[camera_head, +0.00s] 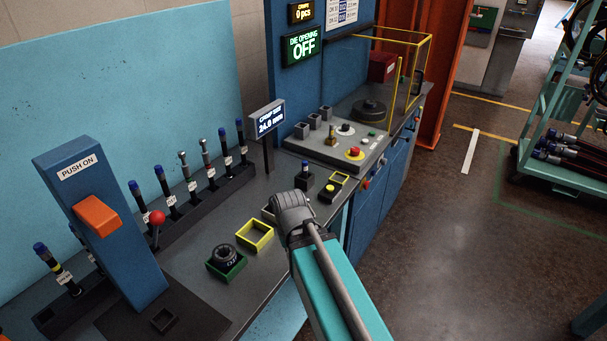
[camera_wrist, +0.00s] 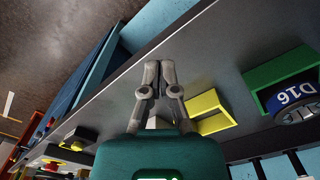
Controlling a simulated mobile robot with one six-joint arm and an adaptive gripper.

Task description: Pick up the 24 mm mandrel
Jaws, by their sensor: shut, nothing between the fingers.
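Several dark, upright mandrels with blue tops and white tags stand in a long black rack (camera_head: 205,195) along the back of the bench in the head view. Two in the rack have bare metal tops. The tags are too small to read, so I cannot tell which is the 24 mm mandrel. A display (camera_head: 267,118) behind the rack's right end appears to read 24.0 mm. My gripper (camera_wrist: 159,68) is shut and empty, its fingertips together above the bench in the wrist view. In the head view my gripper (camera_head: 293,212) is near the bench's front edge, right of the rack.
A yellow tray (camera_head: 268,234) and a green tray (camera_head: 218,272) holding a die marked D16 (camera_wrist: 296,101) are near my gripper. A blue push-on stand (camera_head: 128,240) with an orange block rises at left. A control panel (camera_head: 340,148) is farther back.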

